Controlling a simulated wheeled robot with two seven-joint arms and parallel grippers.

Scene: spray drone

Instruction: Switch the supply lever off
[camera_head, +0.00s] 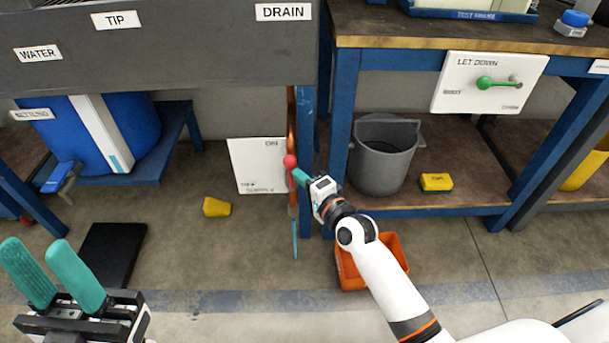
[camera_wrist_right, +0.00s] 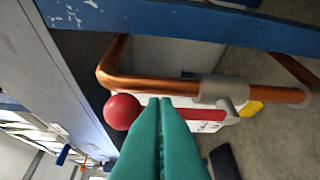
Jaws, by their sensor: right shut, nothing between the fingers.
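The supply lever is a red bar with a red ball knob (camera_head: 290,161), beside a white plate (camera_head: 257,172) marked ON at the top and OFF and SUPPLY lower down. In the right wrist view the ball (camera_wrist_right: 122,111) lies left of the fingertips and the red bar (camera_wrist_right: 203,114) runs right to a grey valve body (camera_wrist_right: 228,107). My right gripper (camera_head: 298,176) is shut and empty; its teal tips (camera_wrist_right: 160,103) overlap the bar just beside the ball. I cannot tell if they touch. My left gripper (camera_head: 37,248) is open and empty, away at lower left.
A copper pipe (camera_wrist_right: 150,79) bends around the lever. A blue table leg (camera_head: 306,130) stands right behind my right gripper. An orange bin (camera_head: 386,264) is under my right arm. A yellow block (camera_head: 216,207) lies on open floor to the left.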

